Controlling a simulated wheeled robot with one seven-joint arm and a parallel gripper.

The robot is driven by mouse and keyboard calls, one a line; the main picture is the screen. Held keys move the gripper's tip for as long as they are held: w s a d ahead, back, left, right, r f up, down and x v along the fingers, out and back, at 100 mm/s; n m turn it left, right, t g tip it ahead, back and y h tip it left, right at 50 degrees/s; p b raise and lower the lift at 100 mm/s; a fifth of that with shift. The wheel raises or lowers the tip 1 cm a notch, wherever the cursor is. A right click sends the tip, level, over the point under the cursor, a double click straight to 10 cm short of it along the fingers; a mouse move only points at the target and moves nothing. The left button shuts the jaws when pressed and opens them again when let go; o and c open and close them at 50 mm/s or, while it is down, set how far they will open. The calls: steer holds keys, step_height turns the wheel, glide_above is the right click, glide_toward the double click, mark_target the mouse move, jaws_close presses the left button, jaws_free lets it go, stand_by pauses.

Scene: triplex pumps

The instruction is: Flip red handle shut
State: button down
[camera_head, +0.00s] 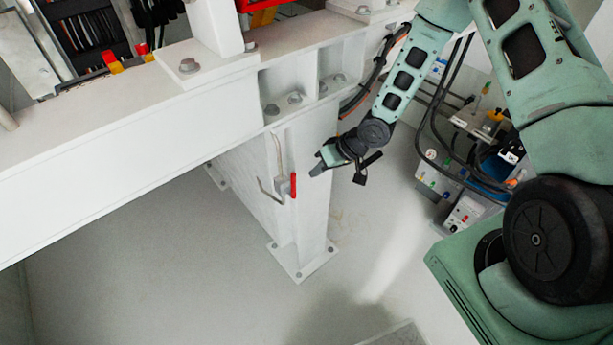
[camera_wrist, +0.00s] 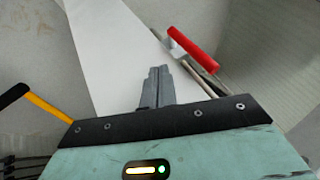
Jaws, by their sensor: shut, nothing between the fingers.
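The red handle (camera_head: 293,185) is on a small valve with a thin pipe, mounted on the side of a white steel post (camera_head: 314,200). In the head view the handle stands roughly upright along the post. In the wrist view the red handle (camera_wrist: 193,50) lies diagonally, above and to the right of my fingers. My gripper (camera_head: 316,170) is to the right of the handle, slightly higher in the picture, and appears apart from it. Its fingers (camera_wrist: 160,84) are shut together with nothing between them.
A thick white beam (camera_head: 130,135) runs above the post. Equipment with cables and a small control box (camera_head: 465,212) stands on the right behind my arm. The grey floor (camera_head: 170,270) around the post's foot is clear. A black and yellow bar (camera_wrist: 40,103) shows at left in the wrist view.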

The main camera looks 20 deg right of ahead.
mark_target(293, 186)
steer(key=shift+s+a+r, duration=0.1)
steer(key=shift+s+a, duration=0.05)
steer(key=shift+a, duration=0.8)
steer(key=shift+s+a+r, duration=0.1)
steer(key=shift+a, duration=0.8)
steer(key=shift+a, duration=0.1)
steer(key=shift+s+a+b, duration=0.1)
steer(key=shift+a+b, duration=0.05)
steer(key=shift+b, duration=0.25)
